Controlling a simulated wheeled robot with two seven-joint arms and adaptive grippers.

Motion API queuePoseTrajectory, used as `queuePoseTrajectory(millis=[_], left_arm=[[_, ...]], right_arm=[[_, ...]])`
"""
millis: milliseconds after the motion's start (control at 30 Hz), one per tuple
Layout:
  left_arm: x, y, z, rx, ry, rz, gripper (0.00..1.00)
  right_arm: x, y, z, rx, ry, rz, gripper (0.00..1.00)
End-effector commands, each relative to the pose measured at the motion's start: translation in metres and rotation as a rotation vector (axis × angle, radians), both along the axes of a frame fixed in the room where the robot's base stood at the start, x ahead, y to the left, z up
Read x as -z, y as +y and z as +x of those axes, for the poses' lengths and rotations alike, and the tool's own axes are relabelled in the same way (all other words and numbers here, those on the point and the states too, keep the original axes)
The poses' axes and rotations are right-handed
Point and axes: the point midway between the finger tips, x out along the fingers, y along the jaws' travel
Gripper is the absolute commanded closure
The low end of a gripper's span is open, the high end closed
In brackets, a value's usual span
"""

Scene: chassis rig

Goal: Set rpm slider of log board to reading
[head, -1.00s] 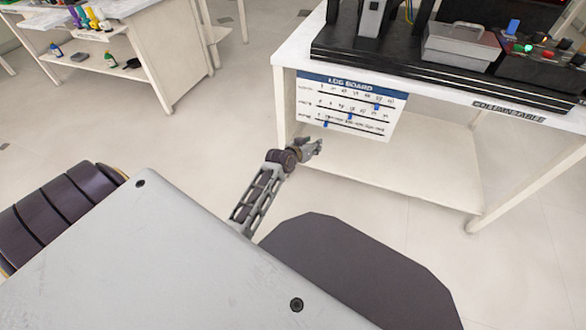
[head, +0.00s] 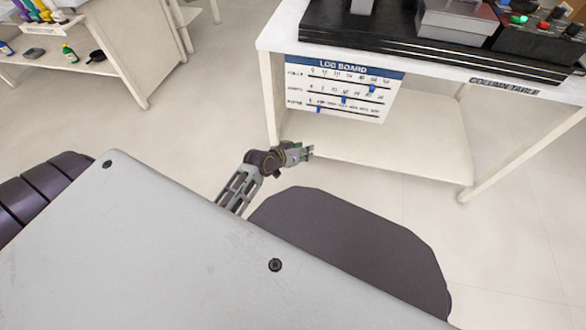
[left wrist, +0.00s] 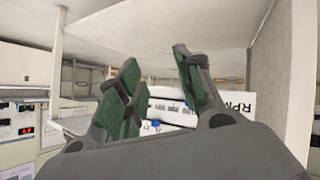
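The log board (head: 338,88) is a white panel with a blue header hanging on the front of the column table. It has three slider rows, each with a blue knob: upper (head: 372,89) toward the right, middle (head: 343,100) near the centre, lower (head: 318,110) toward the left. The row labels are too blurred to read in the head view. My right gripper is out of view.
The column table (head: 440,72) carries black equipment and a grey box (head: 455,22); its lower shelf (head: 400,145) lies below the board. A side table (head: 125,45) with bottles stands at the left. The floor between them is clear.

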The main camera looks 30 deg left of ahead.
Motion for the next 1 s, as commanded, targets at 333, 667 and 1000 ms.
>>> queuePoseTrajectory(millis=[333, 667, 1000], left_arm=[[0.029, -0.004, -0.032, 0.019, 0.063, 0.012, 0.64], [0.049, -0.002, -0.056, 0.023, 0.107, 0.018, 0.64], [0.053, -0.002, -0.061, 0.023, 0.116, 0.018, 0.64]], right_arm=[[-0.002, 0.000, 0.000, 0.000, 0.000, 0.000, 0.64], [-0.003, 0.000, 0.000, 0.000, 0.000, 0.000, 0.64], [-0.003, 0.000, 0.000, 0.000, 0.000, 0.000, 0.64]])
